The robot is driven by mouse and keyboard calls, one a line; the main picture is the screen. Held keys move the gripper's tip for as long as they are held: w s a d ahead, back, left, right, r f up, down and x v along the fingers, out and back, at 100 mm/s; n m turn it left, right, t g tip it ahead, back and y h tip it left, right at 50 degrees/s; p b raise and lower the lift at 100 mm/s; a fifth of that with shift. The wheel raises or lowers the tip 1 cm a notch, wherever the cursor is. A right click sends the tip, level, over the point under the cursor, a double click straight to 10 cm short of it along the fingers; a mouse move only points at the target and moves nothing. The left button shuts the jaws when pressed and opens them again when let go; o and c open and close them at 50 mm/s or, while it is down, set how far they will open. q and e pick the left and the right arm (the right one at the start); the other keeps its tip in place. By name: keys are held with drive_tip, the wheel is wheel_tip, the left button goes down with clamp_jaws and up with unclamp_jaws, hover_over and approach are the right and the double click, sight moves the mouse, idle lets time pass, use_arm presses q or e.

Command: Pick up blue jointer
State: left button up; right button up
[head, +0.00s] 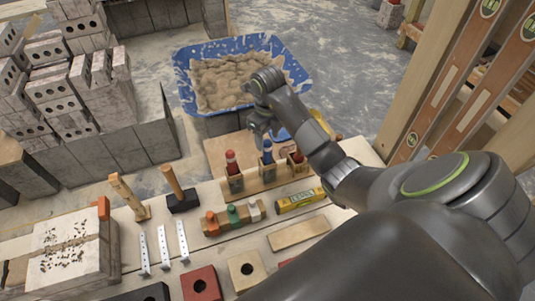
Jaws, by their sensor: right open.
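The blue jointer (267,155) stands upright in a slotted wooden holder (262,183), with its blue handle on top. A red-handled tool (232,160) stands to its left and another red-handled tool (295,156) to its right. My right gripper (262,133) is open, just beyond and above the blue handle in the head view, with its jaws pointing down. I cannot tell whether it touches the handle. My left gripper is not in view.
A blue tub (183,62) of mortar stands behind the bench. Bricks (65,100) are stacked at left; spirit levels (470,80) lean at right.

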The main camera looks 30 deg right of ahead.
sight(267, 149)
drive_tip(key=shift+f, duration=3)
drive_tip(key=c, duration=1.1)
